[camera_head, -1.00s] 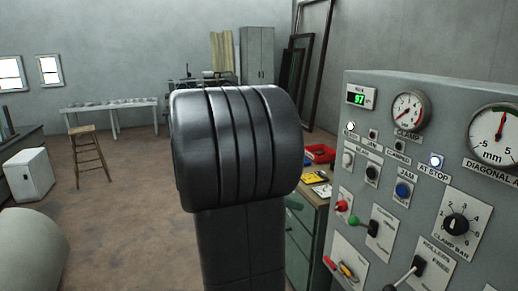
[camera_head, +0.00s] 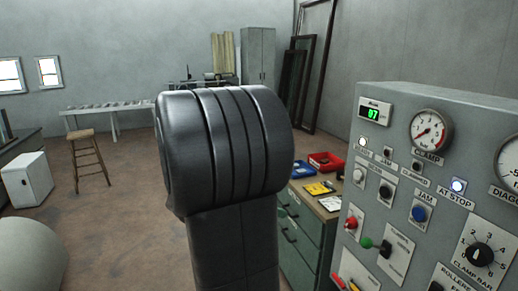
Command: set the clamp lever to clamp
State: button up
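The grey control panel (camera_head: 455,150) stands at the right, cut by the right and bottom edges. A lever with a green ball knob (camera_head: 366,243) sticks out to the left from a black pivot on a pale plate. The plate's lettering is too small to read, so I cannot tell whether this is the clamp lever. A red knob (camera_head: 351,222) sits above it. A round gauge labelled CLAMP (camera_head: 430,131) is near the panel's top, its needle toward the lower left. My gripper is not in view; a thick black link of my arm fills the middle.
A green drawer cabinet (camera_head: 305,235) stands behind, left of the panel, with red (camera_head: 325,161) and blue (camera_head: 303,169) bins on top. A CLAMP BAR dial (camera_head: 480,255) and a lit AT STOP lamp (camera_head: 457,185) are on the panel. A stool (camera_head: 88,160) stands on open floor at the left.

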aim_at(366, 244)
jog(key=i+j, duration=0.15)
jog(key=i, duration=0.15)
jog(key=i+j, duration=0.15)
jog(key=i+j+z, duration=0.25)
jog(key=z, duration=1.6)
jog(key=j+u, duration=0.1)
jog(key=j, duration=0.15)
jog(key=k+l, duration=0.1)
